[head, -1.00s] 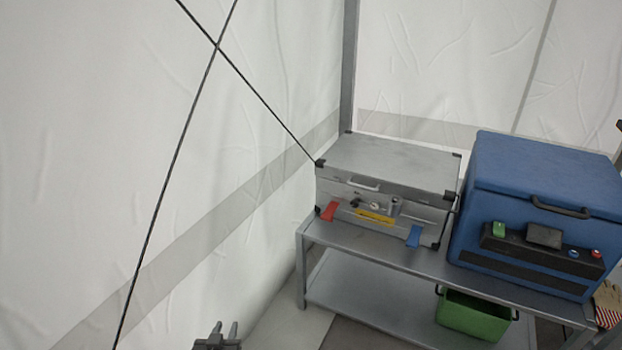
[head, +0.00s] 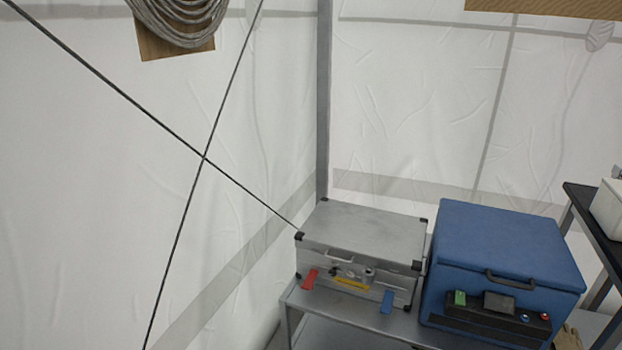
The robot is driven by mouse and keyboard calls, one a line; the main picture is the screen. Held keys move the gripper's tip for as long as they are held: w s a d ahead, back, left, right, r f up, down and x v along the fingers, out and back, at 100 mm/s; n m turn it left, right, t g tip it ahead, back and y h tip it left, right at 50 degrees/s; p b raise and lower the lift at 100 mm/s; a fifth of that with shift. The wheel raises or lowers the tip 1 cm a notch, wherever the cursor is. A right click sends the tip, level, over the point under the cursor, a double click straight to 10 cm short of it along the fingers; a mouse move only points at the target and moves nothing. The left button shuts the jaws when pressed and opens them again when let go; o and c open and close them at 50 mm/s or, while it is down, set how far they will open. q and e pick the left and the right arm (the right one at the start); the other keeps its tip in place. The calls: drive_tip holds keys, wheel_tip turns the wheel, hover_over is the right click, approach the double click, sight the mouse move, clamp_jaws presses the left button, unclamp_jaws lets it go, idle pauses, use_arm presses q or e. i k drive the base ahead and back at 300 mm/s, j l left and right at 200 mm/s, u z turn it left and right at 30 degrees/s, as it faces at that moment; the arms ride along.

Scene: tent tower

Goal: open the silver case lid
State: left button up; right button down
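The silver case (head: 365,231) stands on a grey metal bench at the lower middle of the head view. Its lid is shut, with dark corner caps and a light handle (head: 340,257) on the front edge. A red tab (head: 310,279), a yellow label (head: 352,284) and a blue tab (head: 387,302) show on its front, with a small round fitting between them. Neither of my grippers shows in the head view now.
A large blue box (head: 508,245) with a dark handle and control panel stands close to the right of the case on the bench (head: 340,329). Two dark cords cross before the white tent wall at left. A dark shelf (head: 597,225) stands at far right.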

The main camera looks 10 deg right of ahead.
sight(387, 241)
drive_tip(key=i+l+z, duration=0.1)
drive_tip(key=i+z, duration=0.55)
drive_tip(key=z, duration=0.2)
